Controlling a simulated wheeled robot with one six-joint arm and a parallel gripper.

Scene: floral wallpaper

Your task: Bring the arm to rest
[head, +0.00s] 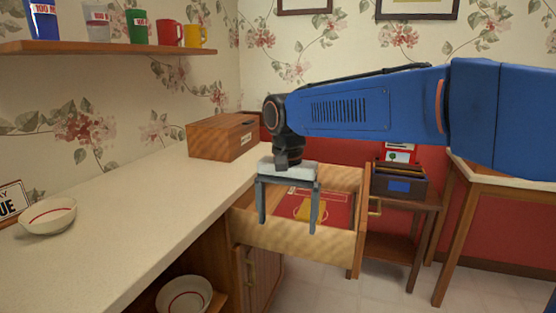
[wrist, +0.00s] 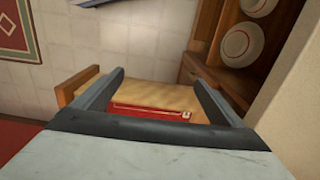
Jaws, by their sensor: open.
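My blue arm (head: 370,108) reaches in from the right in the head view and bends down at the wrist. My gripper (head: 288,218) points downward with its two grey fingers apart and nothing between them. It hangs in front of and over the open wooden drawer (head: 290,240). The gripper (wrist: 158,85) also shows open in the wrist view, above the drawer's wooden front. The fingers partly cover the drawer's inside.
The counter (head: 150,215) runs along the left, with a wooden box (head: 222,138) and a bowl (head: 48,215). A shelf (head: 110,47) above holds several cups. A side table (head: 408,200) with a dark file box (head: 400,182) stands behind. Floor (head: 330,290) is clear at front right.

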